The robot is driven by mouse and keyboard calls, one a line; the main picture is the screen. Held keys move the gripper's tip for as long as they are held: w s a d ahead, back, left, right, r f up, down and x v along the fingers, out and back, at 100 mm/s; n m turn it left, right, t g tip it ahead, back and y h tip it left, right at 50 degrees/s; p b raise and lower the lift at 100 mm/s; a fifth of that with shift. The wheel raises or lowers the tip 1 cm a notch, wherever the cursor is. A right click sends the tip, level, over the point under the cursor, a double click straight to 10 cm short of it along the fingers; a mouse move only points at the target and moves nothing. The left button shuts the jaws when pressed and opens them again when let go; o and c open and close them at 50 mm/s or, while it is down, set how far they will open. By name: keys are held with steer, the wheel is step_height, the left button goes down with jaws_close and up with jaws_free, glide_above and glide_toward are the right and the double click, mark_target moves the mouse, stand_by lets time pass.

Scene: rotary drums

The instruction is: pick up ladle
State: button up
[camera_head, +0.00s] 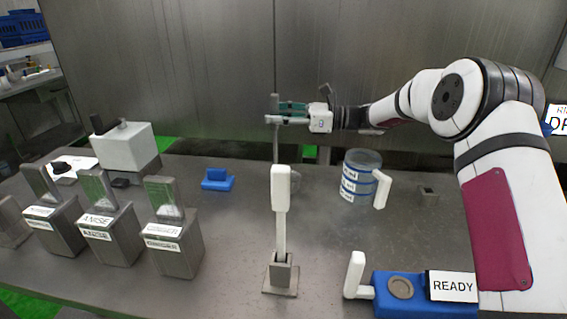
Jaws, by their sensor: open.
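A thin grey upright rod (276,145), which looks like the ladle's handle, stands near the middle of the table toward the back. Its lower end is hidden behind a white paddle-like piece (281,190), and a rounded grey shape shows beside it there. My gripper (273,111) reaches in from the right above the table, fingers pointing left. Its fingers are open at the upper part of the rod. I cannot tell whether the rod is between the fingers or touches them.
The white piece stands in a small grey holder (281,274) in front. Labelled grey bins (107,241) stand at left, with a white box (126,148) behind. A clear labelled container (360,178) and a blue unit (399,299) with a READY sign stand at right. A blue block (217,181) lies left of the rod.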

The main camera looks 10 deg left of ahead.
steer(key=shift+c, duration=0.6)
jaws_close()
steer(key=shift+r, duration=0.15)
